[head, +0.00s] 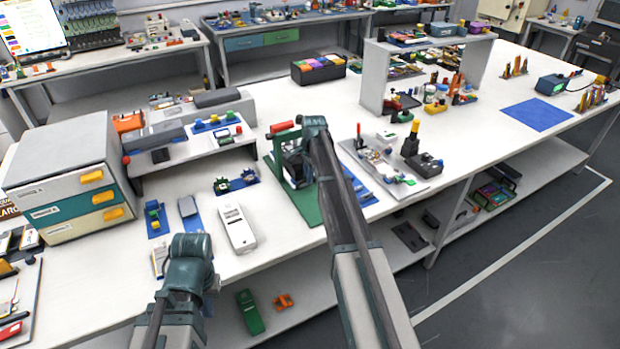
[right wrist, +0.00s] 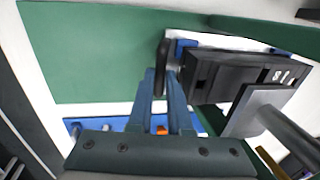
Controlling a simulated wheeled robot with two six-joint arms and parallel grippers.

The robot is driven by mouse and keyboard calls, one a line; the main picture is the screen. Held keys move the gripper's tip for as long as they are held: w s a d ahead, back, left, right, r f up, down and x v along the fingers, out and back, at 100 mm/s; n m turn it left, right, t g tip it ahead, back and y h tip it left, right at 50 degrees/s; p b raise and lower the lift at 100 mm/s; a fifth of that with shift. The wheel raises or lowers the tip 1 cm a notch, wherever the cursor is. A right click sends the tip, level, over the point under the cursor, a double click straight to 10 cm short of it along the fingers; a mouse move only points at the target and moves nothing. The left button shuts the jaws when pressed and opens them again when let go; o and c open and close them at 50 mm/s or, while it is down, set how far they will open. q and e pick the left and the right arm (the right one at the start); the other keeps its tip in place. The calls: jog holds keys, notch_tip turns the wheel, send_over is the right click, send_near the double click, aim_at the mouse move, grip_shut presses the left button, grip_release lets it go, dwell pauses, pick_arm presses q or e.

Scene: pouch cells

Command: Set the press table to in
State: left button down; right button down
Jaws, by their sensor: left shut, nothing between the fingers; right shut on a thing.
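The press (head: 293,165) stands on a green base plate (head: 308,207) in the head view, with a red part on top; my right arm partly covers it. In the right wrist view the press table shows as a dark block (right wrist: 222,78) with white lettering, above a white plate with blue pieces. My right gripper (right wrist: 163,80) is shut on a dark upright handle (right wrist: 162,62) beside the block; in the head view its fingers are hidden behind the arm. My left gripper (head: 188,262) is shut and empty over the bench's front edge, its fingers hardly visible.
A white device (head: 236,228) and small blue trays lie left of the press. A grey tray (head: 385,165) with small parts lies to its right. A drawer cabinet (head: 65,180) stands at far left. Bare bench top shows between these things.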

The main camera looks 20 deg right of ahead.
jog(key=shift+w, duration=0.3)
jog(key=c, duration=0.8)
grip_release()
jog(key=shift+c, duration=0.2)
jog(key=shift+s+r, duration=0.1)
jog(key=shift+r, duration=0.15)
notch_tip(320, 180, up, 7)
jog(key=s+p, duration=0.1)
jog(key=p, duration=0.6)
jog(key=shift+s, duration=0.15)
jog(key=shift+s, duration=0.1)
